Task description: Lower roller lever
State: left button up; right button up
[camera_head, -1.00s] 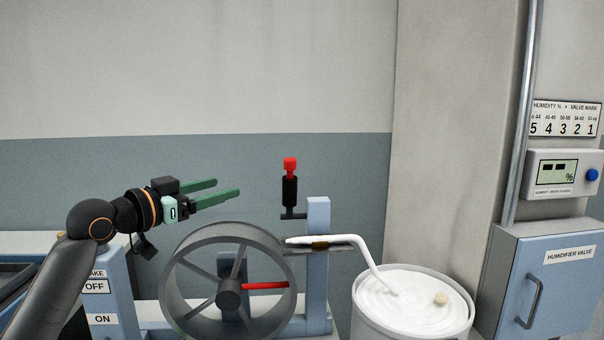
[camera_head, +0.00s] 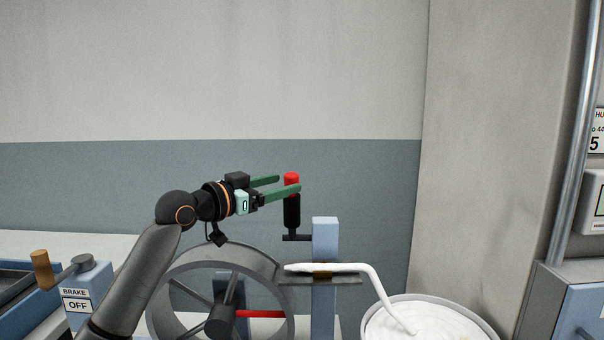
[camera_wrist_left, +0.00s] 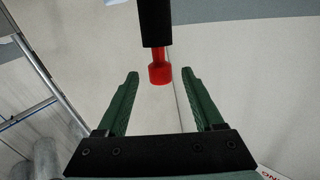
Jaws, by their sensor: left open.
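The roller lever (camera_head: 292,210) stands upright, with a black grip and a red knob on top. Its foot joins a short dark bar beside a blue post (camera_head: 325,270). My left gripper (camera_head: 289,185) is open at the height of the red knob, and its near finger overlaps the knob in the head view. In the left wrist view the red knob (camera_wrist_left: 159,74) lies just ahead, between the lines of the two open green fingers (camera_wrist_left: 160,80), with the black grip behind it. Contact cannot be told. My right gripper is not in view.
A large grey wheel (camera_head: 269,263) with a red spoke stands below my left arm. A white sliver runs over a plate into a white can (camera_head: 375,318). A brake box (camera_head: 90,285) is at left, the humidifier valve cabinet (camera_head: 565,310) at right.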

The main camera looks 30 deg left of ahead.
pick_arm(q)
jog(key=p+x, duration=0.1)
jog(key=x, duration=0.5)
jog(key=shift+w, duration=0.35)
jog(key=shift+d, duration=0.1)
jog(key=shift+c, duration=0.4)
grip_shut()
dwell(0.6)
